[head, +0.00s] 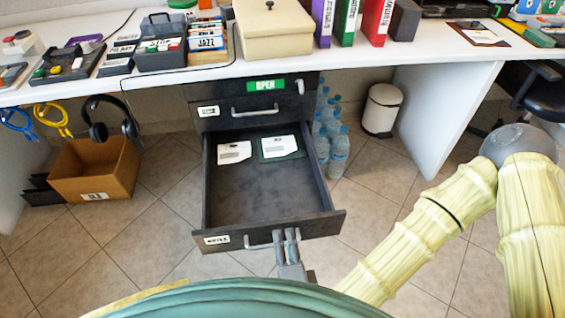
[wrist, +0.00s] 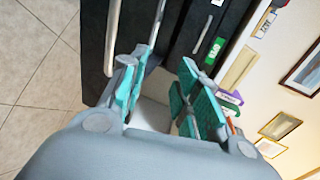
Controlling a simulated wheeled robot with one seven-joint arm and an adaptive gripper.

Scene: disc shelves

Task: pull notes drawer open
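The notes drawer (head: 215,215) is pulled well out from the dark cabinet under the desk. Its front has a white label (head: 217,240) and a silver bar handle (head: 258,244). Two white cards, a left one (head: 234,152) and a right one (head: 279,146), lie at the back inside it. My gripper (head: 286,236) is at the right part of the drawer front, overlapping the handle's right end. In the wrist view its teal-padded fingers (wrist: 160,90) stand apart. A silver bar (wrist: 112,38) runs behind the left finger, and I see no bar clamped between the pads.
A cardboard box (head: 95,170) stands left on the tiled floor. Water bottles (head: 338,150) and a white bin (head: 381,110) stand right. The floor in front is clear.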

